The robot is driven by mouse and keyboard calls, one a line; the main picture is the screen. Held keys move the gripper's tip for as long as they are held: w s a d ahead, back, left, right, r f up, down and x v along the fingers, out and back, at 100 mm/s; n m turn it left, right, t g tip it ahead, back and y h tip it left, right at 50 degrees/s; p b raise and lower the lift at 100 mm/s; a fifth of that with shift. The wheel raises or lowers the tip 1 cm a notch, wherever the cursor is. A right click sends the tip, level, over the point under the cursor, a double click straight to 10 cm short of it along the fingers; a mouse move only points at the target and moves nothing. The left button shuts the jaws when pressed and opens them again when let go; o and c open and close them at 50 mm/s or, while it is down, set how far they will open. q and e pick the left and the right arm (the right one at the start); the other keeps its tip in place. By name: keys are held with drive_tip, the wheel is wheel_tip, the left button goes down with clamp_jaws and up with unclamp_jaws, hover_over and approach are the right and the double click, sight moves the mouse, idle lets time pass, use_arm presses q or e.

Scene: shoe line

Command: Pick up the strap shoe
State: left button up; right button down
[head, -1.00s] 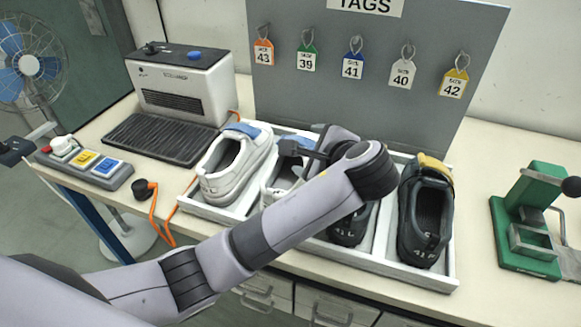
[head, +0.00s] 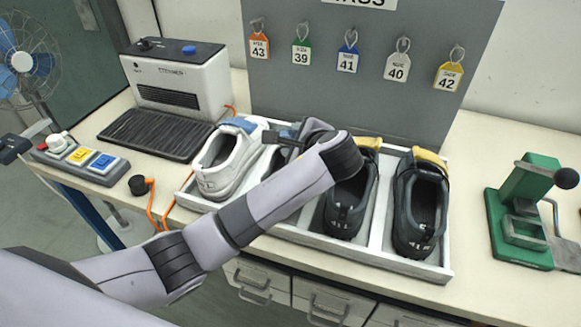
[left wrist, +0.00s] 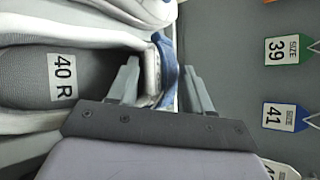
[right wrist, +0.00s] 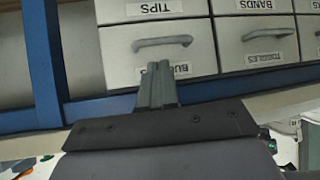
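A white shoe with a blue strap (head: 228,160) stands in the left compartment of the white tray (head: 375,262). A second light shoe beside it is mostly hidden by my left arm in the head view. In the left wrist view a white shoe labelled 40 R (left wrist: 62,72) lies close, with a blue strap (left wrist: 166,62) at its end. My left gripper (left wrist: 160,88) is open, its fingers on either side of that strap end; contact is unclear. It also shows over the second shoe in the head view (head: 284,138). My right gripper (right wrist: 158,84) is shut and empty, facing drawers.
Two dark shoes with yellow straps (head: 419,205) fill the tray's right side. A grey board with size tags (head: 347,62) stands behind. A heater-like machine (head: 175,78) and button box (head: 82,160) are left, a green press (head: 520,215) right. Labelled drawers (right wrist: 160,42) are below.

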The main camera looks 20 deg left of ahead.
use_arm(q)
clamp_jaws()
